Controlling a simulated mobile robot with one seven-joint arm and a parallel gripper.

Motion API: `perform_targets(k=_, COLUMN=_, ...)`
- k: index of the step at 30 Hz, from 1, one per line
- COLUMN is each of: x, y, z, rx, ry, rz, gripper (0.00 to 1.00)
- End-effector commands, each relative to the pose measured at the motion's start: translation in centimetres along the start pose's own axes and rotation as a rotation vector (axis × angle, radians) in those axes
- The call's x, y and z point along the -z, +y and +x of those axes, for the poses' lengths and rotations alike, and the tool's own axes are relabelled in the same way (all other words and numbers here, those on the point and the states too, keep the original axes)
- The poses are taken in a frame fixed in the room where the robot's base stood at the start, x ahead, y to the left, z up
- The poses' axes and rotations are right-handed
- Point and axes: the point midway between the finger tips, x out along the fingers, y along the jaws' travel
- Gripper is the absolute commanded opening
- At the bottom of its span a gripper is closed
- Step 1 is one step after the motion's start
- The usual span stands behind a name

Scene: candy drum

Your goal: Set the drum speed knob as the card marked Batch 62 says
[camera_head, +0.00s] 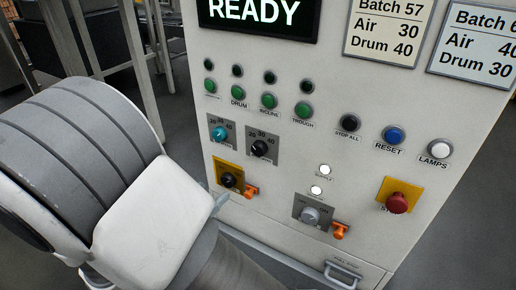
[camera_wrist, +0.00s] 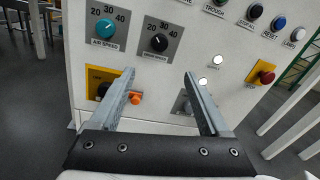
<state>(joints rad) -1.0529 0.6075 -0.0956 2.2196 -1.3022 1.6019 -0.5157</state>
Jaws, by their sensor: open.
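The drum speed knob (camera_head: 259,148) is black on a grey plate marked 20, 30, 40, right of the teal air speed knob (camera_head: 219,133). It also shows in the wrist view (camera_wrist: 158,42); its small white mark seems to lean up-left, toward 20. The card at top right (camera_head: 474,42) reads "Batch 6", its last digit cut off, with Air 40 and Drum 30. The other card (camera_head: 388,30) reads Batch 57, Air 30, Drum 40. My gripper (camera_wrist: 159,72) is open and empty, its fingertips below the drum knob in the wrist view.
A display (camera_head: 258,16) reads READY. Green buttons and STOP ALL, RESET (camera_head: 393,134) and LAMPS buttons line the panel. Below are a yellow-plated black knob (camera_head: 229,179), a grey knob (camera_head: 310,214), orange tabs and a red stop button (camera_head: 397,203). White frame legs stand at right (camera_wrist: 292,115).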

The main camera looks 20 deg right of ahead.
Motion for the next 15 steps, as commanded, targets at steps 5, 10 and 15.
perform_targets(k=5, x=-0.1, y=0.0, z=1.8, rx=0.004, ry=-0.003, rz=-0.001, gripper=0.8)
perform_targets(k=10, x=-0.1, y=-0.1, z=5.3, rx=0.005, ry=-0.002, rz=-0.001, gripper=0.8)
perform_targets(k=15, x=-0.1, y=-0.2, z=9.1, rx=0.006, ry=-0.001, rz=-0.002, gripper=0.8)
